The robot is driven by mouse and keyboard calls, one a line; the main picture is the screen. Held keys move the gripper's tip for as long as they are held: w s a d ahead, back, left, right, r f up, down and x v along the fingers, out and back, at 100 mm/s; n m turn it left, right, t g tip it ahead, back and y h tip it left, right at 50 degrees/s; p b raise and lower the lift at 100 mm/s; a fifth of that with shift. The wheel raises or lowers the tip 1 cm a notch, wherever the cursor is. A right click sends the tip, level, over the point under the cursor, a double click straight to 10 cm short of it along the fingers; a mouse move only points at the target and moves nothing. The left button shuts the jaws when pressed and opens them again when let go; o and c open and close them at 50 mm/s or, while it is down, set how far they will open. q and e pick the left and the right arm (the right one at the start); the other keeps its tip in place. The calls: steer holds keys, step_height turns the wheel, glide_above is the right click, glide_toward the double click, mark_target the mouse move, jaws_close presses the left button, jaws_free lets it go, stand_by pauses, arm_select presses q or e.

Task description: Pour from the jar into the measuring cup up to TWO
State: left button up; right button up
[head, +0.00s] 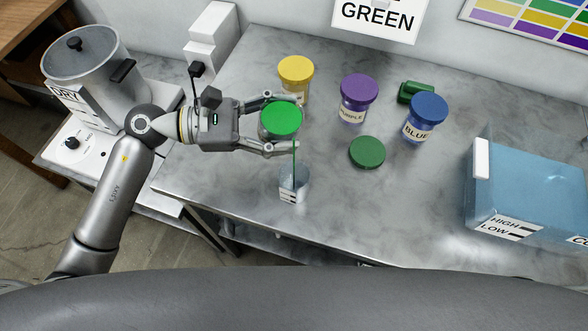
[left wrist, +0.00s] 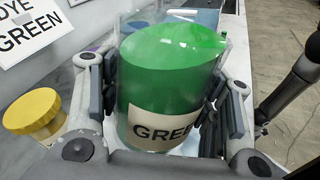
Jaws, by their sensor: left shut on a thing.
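My left gripper (head: 281,122) is shut around the clear jar of green dye (left wrist: 165,80), whose label reads GREEN. The jar is lidless, and the green surface is slanted against its walls in the left wrist view. In the head view the jar (head: 281,120) is held above the table. A thin green stream (head: 295,157) runs from the jar's near side down to the clear measuring cup (head: 291,186). The cup stands on the table with a white marked scale facing me. Its level is too small to read. My right gripper is out of view.
A green lid (head: 367,152) lies on the table. Yellow (head: 295,72), purple (head: 358,98) and blue (head: 424,118) lidded jars stand behind, near a small green object (head: 415,92). A blue tank (head: 525,195) is at right, a metal pot (head: 88,65) at left. The front middle is clear.

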arm_select(q)
steer(key=shift+r, duration=0.1)
stand_by(0.3)
steer(key=shift+w+f+m+y, duration=0.1)
steer(key=shift+f+m+y, duration=0.2)
steer(key=shift+f+m, duration=0.35)
stand_by(1.5)
steer(key=shift+f+m+t+y+p, duration=0.35)
steer(key=shift+f+m, duration=0.2)
steer(key=shift+m, duration=0.3)
stand_by(2.1)
steer(key=shift+a+r+m+t+y+p, duration=0.1)
steer(key=shift+r+m+t+y+p, duration=0.25)
steer(key=shift+m+p, duration=0.35)
stand_by(1.8)
